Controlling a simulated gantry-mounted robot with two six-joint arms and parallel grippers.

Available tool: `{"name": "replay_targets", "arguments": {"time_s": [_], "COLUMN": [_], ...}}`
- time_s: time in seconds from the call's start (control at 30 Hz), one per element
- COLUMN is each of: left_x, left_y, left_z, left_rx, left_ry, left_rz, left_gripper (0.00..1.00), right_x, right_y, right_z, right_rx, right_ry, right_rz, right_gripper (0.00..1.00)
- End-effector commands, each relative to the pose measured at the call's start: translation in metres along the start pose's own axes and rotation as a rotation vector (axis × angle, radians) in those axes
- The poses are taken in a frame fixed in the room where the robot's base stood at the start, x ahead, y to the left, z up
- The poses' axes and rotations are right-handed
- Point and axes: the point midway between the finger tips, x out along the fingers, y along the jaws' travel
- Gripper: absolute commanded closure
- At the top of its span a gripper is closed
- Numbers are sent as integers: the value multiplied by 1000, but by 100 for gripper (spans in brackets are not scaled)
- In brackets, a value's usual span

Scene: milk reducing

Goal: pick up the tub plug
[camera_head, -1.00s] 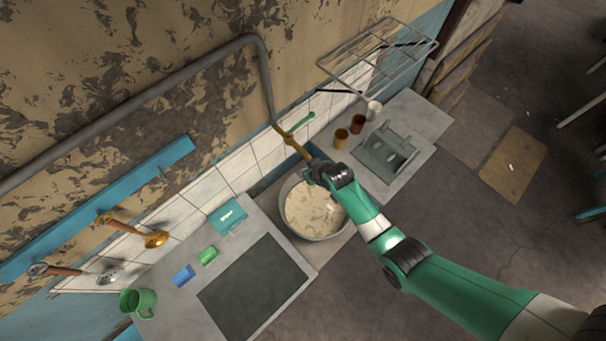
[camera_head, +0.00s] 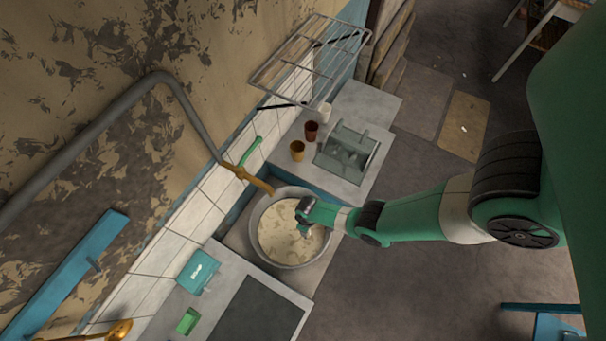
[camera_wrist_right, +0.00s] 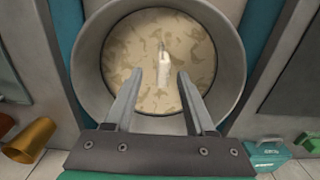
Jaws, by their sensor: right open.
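A large round metal tub (camera_head: 252,240) holds a cream-coloured, patchy surface. In the right wrist view a pale upright piece (camera_wrist_right: 164,62), perhaps the tub plug, stands inside the tub, near its middle. It shows just beyond and between the fingertips of my right gripper (camera_wrist_right: 160,76), which is open and apart from it as far as I can see. In the head view my right gripper (camera_head: 303,226) is over the tub, and its wrist hides part of the tub's right side. The plug is not clear there. My left gripper is not in view.
A brass tap (camera_head: 250,179) with a green handle (camera_head: 250,151) reaches to the tub's back rim.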

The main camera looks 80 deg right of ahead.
Motion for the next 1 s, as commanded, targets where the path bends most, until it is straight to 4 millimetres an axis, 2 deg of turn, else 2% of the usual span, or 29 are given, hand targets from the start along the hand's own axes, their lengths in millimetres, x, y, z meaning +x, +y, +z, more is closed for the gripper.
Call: {"name": "replay_targets", "arguments": {"time_s": [0.03,0.27,0.5,0.6,0.83,0.87,1.0], "left_x": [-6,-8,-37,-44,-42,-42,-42], "left_y": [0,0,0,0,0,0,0], "left_z": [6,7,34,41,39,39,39], "left_rx": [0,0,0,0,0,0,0], "left_ry": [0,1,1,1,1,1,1], "left_rz": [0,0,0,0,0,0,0], "left_gripper": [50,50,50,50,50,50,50], "right_x": [8,11,50,61,58,58,58], "right_y": [0,0,-1,0,0,0,0], "right_z": [0,0,1,1,1,1,1], "right_rx": [1,1,5,6,6,6,6], "right_ry": [1,1,1,2,2,2,2], "right_rz": [0,0,0,0,0,0,0], "right_gripper": [45,45,45,45,45,47,72]}}
